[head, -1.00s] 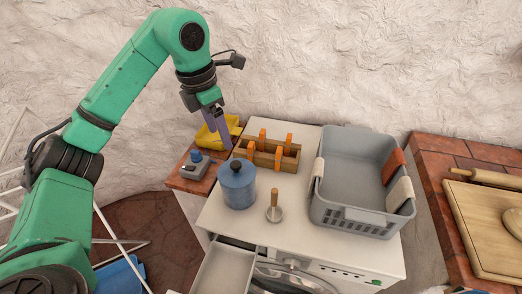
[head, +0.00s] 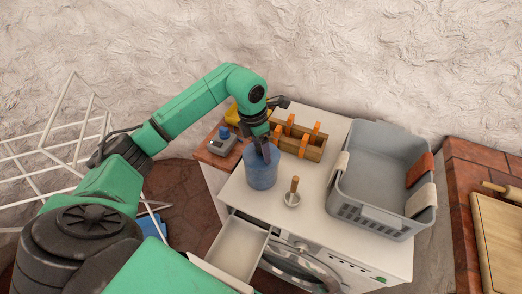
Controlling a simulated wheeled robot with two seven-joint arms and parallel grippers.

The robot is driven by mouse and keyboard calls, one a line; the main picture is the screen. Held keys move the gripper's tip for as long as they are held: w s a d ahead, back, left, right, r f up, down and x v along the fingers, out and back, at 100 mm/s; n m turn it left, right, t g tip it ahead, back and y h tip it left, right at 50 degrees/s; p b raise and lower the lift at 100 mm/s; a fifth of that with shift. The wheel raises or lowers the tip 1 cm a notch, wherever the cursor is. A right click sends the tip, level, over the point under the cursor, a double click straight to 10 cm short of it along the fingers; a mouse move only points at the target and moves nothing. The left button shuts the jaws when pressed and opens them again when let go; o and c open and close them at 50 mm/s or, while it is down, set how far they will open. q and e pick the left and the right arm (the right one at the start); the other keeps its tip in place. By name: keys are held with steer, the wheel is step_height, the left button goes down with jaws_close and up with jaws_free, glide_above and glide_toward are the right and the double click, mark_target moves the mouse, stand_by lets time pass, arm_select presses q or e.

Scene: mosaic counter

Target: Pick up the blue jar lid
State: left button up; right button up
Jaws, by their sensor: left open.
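The blue jar (head: 262,178) stands upright on the white top of the washing machine. Its blue lid (head: 252,157) is on the jar, and the knob is hidden behind my gripper. My left gripper (head: 266,155) points down over the lid with its fingers open. I cannot tell whether the fingers touch the lid. My right gripper is not in view.
A wooden box with orange clips (head: 304,146) stands just behind the jar. A wooden-handled tool (head: 293,193) stands at the jar's right. A grey basket (head: 378,212) fills the right side. An open drawer (head: 238,247) sticks out in front.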

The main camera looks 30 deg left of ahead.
arm_select(q)
jaws_close()
